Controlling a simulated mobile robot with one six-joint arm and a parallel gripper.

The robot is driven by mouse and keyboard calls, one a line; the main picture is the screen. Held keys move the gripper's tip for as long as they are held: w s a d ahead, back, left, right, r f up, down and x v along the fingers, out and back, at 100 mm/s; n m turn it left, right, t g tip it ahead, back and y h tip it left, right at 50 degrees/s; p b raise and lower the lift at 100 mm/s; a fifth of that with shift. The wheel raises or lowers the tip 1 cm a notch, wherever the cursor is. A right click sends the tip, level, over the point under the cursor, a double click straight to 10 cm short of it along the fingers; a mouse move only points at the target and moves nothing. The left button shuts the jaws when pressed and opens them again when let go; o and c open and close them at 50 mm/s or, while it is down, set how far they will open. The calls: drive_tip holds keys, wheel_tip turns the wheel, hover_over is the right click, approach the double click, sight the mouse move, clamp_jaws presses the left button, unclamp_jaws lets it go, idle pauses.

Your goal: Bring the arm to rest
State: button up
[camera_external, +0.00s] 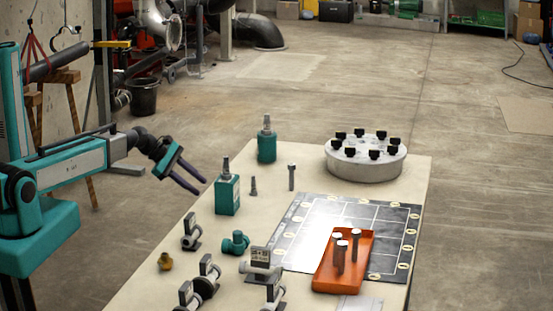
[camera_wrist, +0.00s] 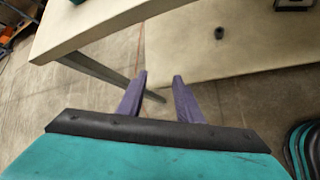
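My gripper (camera_external: 194,182) is at the left in the external view, in the air beside the table's left edge, pointing down and to the right. Its two purple-grey fingers are apart with nothing between them. In the wrist view the open fingers (camera_wrist: 160,88) show with bare floor and the table edge beyond them. My teal arm reaches in from the left and touches nothing that I can see.
The beige table (camera_external: 316,160) holds teal bottles (camera_external: 228,194), valve parts (camera_external: 262,265), an orange tray (camera_external: 325,276) with upright bolts, a dark grid mat (camera_external: 392,228) and a round flange (camera_external: 365,160). A black bucket (camera_external: 143,98) stands on the floor behind my arm.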

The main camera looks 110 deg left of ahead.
wheel_tip(320, 180, down, 12)
drive_tip(key=s+f+m+g+y+b, duration=0.1)
drive_tip(key=s+m+g+b, duration=0.1)
drive_tip(key=s+m+g, duration=0.1)
drive_tip(key=w+d+f+m+g+h+p, duration=0.15)
drive_tip(key=w+d+f+m, duration=0.3)
drive_tip(key=d, duration=0.65)
drive_tip(key=w+d+f+m+g+h+p, duration=0.15)
drive_tip(key=w+d+f+m, duration=0.3)
drive_tip(key=d, duration=0.55)
drive_tip(key=w+d+f+m+h+p, duration=0.1)
drive_tip(key=w+d+f+m+h, duration=0.15)
drive_tip(key=w+d, duration=0.6)
drive_tip(key=s+d+f+m+g+p, duration=0.1)
drive_tip(key=s+d+f+m+g, duration=0.2)
drive_tip(key=d, duration=0.7)
drive_tip(key=s+d+f+m+g+p, duration=0.15)
drive_tip(key=s+d+m, duration=0.3)
drive_tip(key=d, duration=0.65)
drive_tip(key=s+d+f+m+g+y+p, duration=0.1)
drive_tip(key=s+d+m+g, duration=0.3)
drive_tip(key=s+d+m, duration=0.5)
drive_tip(key=shift+s+d+f+m+p, duration=0.35)
drive_tip(key=shift+s+d+p, duration=0.55)
drive_tip(key=shift+s+d, duration=1.1)
drive_tip(key=shift+w+d+y, duration=0.1)
drive_tip(key=shift+w+y, duration=0.05)
drive_tip(key=shift+y, duration=0.1)
